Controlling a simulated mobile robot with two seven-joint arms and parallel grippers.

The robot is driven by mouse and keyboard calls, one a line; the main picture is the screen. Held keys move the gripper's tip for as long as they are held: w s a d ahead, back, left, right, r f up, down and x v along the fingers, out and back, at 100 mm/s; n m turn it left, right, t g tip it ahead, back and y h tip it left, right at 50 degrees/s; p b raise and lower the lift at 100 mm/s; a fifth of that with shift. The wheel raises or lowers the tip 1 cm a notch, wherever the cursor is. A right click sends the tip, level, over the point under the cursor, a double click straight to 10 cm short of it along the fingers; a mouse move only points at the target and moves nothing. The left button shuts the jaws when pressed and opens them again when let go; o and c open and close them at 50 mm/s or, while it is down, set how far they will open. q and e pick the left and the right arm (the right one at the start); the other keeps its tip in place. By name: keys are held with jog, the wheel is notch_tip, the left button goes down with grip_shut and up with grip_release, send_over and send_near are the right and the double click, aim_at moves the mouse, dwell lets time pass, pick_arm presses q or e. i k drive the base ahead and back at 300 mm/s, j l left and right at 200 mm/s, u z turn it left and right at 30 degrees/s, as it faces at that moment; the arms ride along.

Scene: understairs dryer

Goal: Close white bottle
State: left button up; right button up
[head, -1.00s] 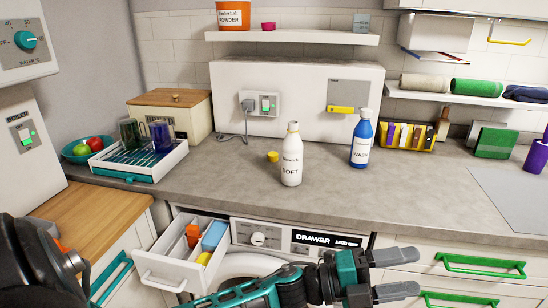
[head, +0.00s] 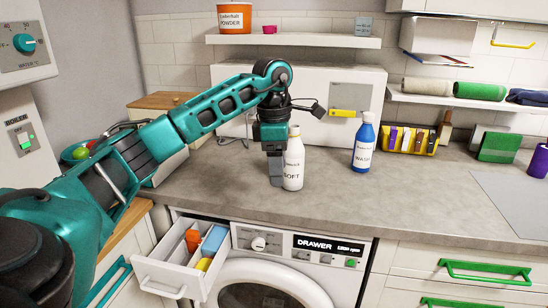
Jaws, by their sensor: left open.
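The white bottle (head: 293,165), labelled SOFT, stands upright on the grey counter. Its narrow neck is at the top, and no yellow cap shows on it. My left gripper (head: 276,178) points down just left of the bottle, overlapping its left edge in the picture; I cannot tell whether they touch. The gripper is open, with one finger showing clearly and the other apparently hidden. The small yellow cap seen earlier on the counter left of the bottle is now hidden behind the gripper. My right gripper is not in view.
A blue WASH bottle (head: 363,143) stands to the right, near a yellow rack (head: 408,139). An open drawer (head: 166,274) juts out below the counter, beside the washing machine (head: 298,262). The counter's front middle is clear.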

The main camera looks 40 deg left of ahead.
aim_at(293, 170)
jog(key=i+j, duration=0.7)
jog(key=j, duration=0.2)
